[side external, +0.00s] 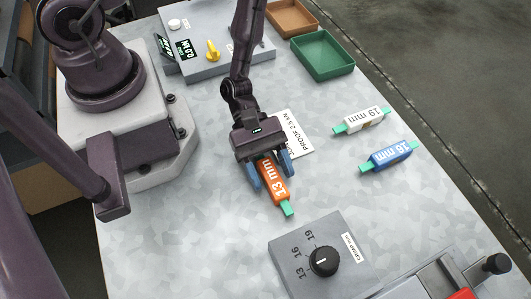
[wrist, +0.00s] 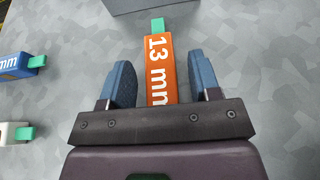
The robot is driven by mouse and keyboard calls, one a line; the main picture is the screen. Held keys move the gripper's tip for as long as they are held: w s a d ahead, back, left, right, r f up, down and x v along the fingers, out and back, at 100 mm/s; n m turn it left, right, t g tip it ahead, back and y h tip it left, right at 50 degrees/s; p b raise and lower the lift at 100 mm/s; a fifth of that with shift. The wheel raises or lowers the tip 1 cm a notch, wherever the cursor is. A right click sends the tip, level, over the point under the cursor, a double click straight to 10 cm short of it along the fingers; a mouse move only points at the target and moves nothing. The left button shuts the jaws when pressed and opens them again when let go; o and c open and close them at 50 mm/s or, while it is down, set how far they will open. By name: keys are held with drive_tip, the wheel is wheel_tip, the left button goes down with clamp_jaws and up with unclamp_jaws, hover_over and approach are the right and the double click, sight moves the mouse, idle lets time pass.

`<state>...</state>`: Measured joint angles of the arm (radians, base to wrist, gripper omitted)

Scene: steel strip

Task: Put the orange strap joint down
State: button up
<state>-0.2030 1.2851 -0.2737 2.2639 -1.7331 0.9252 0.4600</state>
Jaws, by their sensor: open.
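The orange strap joint (side external: 272,178), marked 13 mm with green ends, lies on the steel table by the PROOF 2.5 kN label (side external: 298,137). My gripper (side external: 269,181) is over it, with one blue finger on each side. In the wrist view the orange joint (wrist: 160,70) runs between the two fingers of the gripper (wrist: 163,80), with a gap visible on both sides. The gripper is open. The joint's near end is hidden under the gripper body.
A white 19 mm joint (side external: 364,119) and a blue 16 mm joint (side external: 390,156) lie to the right. A crimp dial box (side external: 345,246) stands in front. A green tray (side external: 323,70), a brown tray (side external: 291,18) and a grey control box (side external: 215,66) are at the back.

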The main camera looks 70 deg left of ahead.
drive_tip(key=v, duration=1.2)
drive_tip(key=w+a+r+m+g+y, duration=0.1)
drive_tip(key=a+r+m+y, duration=0.2)
drive_tip(key=r+m+y, duration=0.4)
wheel_tip(320, 180, up, 9)
drive_tip(key=m, duration=0.5)
drive_tip(key=shift+w+a+g, duration=0.25)
drive_tip(key=shift+g, duration=0.05)
drive_tip(key=shift+o, duration=0.4)
drive_tip(key=s+a+r+m+t+y, duration=0.1)
drive_tip(key=a+r+m+t+y, duration=0.1)
drive_tip(key=r, duration=0.5)
drive_tip(key=s+a+r+m+t+y, duration=0.2)
drive_tip(key=r+m+t+y, duration=0.2)
drive_tip(key=r, duration=0.3)
drive_tip(key=shift+a+t+y, duration=0.25)
drive_tip(key=shift+t+y, duration=0.05)
drive_tip(key=shift+t, duration=0.3)
